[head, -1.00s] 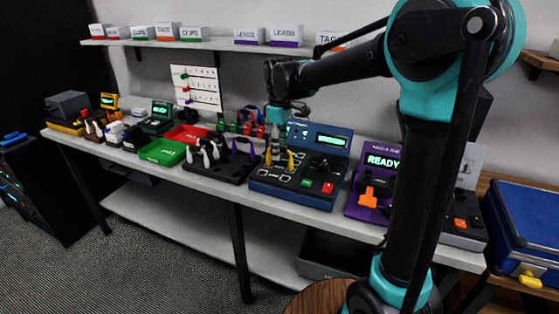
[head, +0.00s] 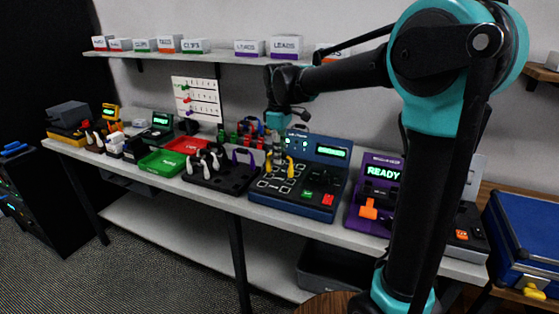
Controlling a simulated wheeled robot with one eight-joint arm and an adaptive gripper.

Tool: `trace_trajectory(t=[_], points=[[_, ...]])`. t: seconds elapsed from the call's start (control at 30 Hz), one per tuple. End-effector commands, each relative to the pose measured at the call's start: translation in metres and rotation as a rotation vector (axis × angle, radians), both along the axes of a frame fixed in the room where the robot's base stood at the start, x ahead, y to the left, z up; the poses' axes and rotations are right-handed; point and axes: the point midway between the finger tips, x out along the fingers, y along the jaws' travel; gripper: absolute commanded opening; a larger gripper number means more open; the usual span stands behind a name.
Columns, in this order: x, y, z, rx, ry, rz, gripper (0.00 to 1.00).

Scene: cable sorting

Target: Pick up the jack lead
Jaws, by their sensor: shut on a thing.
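My gripper (head: 278,149) is above the left part of the blue tester, small and partly blurred in the head view. It is shut on a lead whose two yellow plugs (head: 290,167) hang down, one on each side of the fingers. I take this to be the jack lead. I cannot tell whether the plug tips touch the tester. The black rack (head: 220,186) to the left holds leads with white plugs (head: 191,165) and a purple lead (head: 243,154).
The blue tester (head: 318,205) has a lit display. A purple READY unit (head: 357,216) stands to its right. A green tray (head: 160,163) and a red tray (head: 186,145) lie to the left.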

Motion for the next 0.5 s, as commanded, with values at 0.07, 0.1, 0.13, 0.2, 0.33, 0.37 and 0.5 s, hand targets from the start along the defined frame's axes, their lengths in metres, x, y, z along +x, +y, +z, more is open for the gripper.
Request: trace_trajectory(t=[0.07,0.1,0.13,0.2,0.33,0.37,0.5], points=[[-0.001,0.000,0.014,0.000,0.000,0.000,0.00],[-0.001,0.000,0.023,0.000,0.000,0.000,0.00],[-0.001,0.000,0.031,0.000,0.000,0.000,0.00],[0.000,0.000,0.050,0.000,0.000,0.000,0.00],[-0.001,0.000,0.088,0.000,0.000,0.000,0.00],[-0.001,0.000,0.097,0.000,0.000,0.000,0.00],[-0.001,0.000,0.131,0.000,0.000,0.000,0.00]])
